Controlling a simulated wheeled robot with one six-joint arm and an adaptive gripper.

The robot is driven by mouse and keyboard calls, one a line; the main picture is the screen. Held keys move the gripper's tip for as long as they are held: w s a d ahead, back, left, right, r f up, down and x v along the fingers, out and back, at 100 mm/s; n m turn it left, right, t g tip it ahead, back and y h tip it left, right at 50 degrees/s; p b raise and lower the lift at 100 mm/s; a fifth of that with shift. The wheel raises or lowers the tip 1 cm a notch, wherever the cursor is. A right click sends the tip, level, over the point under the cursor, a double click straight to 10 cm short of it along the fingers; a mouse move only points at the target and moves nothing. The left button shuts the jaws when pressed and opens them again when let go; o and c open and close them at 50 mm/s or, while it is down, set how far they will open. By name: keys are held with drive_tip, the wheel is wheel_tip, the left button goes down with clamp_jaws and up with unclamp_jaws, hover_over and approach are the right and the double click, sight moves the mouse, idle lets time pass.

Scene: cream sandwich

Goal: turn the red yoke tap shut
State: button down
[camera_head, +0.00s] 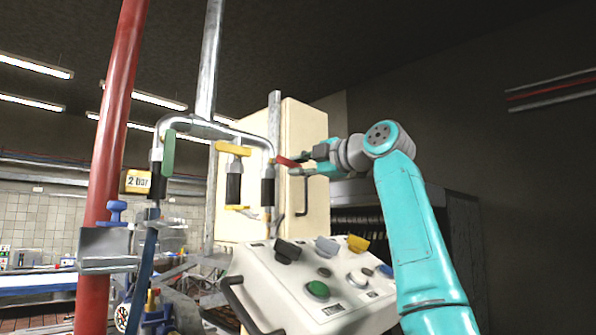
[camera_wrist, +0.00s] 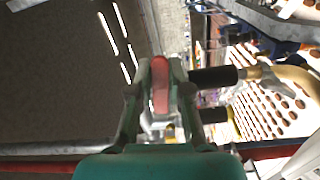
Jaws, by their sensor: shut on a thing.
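The red yoke tap (camera_head: 286,161) is a flat red lever at the right end of the grey pipe yoke (camera_head: 205,127), above a black sleeve. In the head view the lever sticks out to the right, slightly tilted, toward my gripper (camera_head: 300,164). My gripper is shut on the red lever, with one finger on each side of it. In the wrist view the red lever (camera_wrist: 160,84) lies between the two fingers of my gripper (camera_wrist: 160,78). Its outer end is partly hidden by the fingers in the head view.
A green tap lever (camera_head: 168,152) hangs down at the yoke's left end. A yellow tap lever (camera_head: 232,148) lies crosswise in the middle. A control panel (camera_head: 312,290) with knobs stands below. A cream cabinet (camera_head: 305,125) is behind, and a thick red pipe (camera_head: 112,150) rises at left.

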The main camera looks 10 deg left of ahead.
drive_tip(key=shift+r+n, duration=0.35)
drive_tip(key=shift+n, duration=0.55)
drive_tip(key=c, duration=1.1)
unclamp_jaws()
drive_tip(key=v, duration=1.2)
